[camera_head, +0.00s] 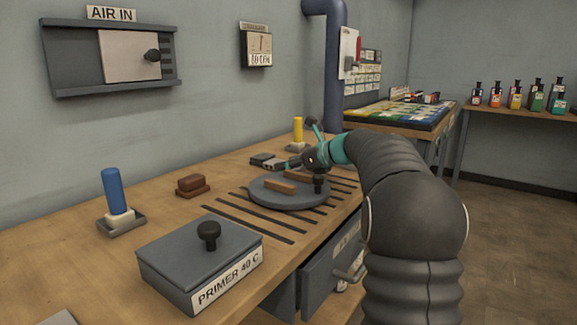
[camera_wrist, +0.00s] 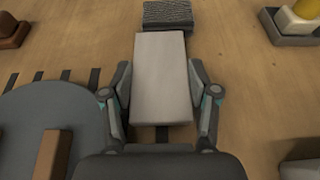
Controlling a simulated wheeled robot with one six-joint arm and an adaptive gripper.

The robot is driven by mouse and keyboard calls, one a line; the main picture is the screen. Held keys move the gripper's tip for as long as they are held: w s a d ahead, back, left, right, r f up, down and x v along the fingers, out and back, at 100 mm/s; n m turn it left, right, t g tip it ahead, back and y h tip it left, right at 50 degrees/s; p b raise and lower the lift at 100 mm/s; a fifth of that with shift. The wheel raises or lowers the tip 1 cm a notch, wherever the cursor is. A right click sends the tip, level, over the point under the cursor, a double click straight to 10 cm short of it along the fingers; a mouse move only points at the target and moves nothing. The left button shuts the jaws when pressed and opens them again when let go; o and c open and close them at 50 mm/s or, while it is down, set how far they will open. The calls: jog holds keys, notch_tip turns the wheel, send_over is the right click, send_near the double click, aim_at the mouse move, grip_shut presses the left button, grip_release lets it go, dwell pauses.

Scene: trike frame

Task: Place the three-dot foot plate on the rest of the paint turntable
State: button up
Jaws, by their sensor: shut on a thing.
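My gripper (camera_wrist: 159,80) is shut on a pale grey rectangular plate (camera_wrist: 162,60), with one finger at each long side. No dots show on the plate's visible face, so I cannot tell whether it is the three-dot foot plate. In the head view my gripper (camera_head: 296,162) is small and is just behind the round grey paint turntable (camera_head: 262,196). Brown wooden rest bars (camera_head: 279,187) lie on the turntable. In the wrist view the turntable (camera_wrist: 40,105) is left of the plate, with one rest bar (camera_wrist: 53,155) visible.
A dark ribbed block (camera_wrist: 167,13) lies just beyond the plate. A black knob (camera_head: 318,184) stands at the turntable's right side. A yellow cylinder (camera_head: 298,130), brown block (camera_head: 193,185), blue cylinder (camera_head: 113,190) and primer box (camera_head: 190,255) stand around the bench.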

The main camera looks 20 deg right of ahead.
jog(key=shift+f, duration=0.1)
jog(key=o, duration=1.1)
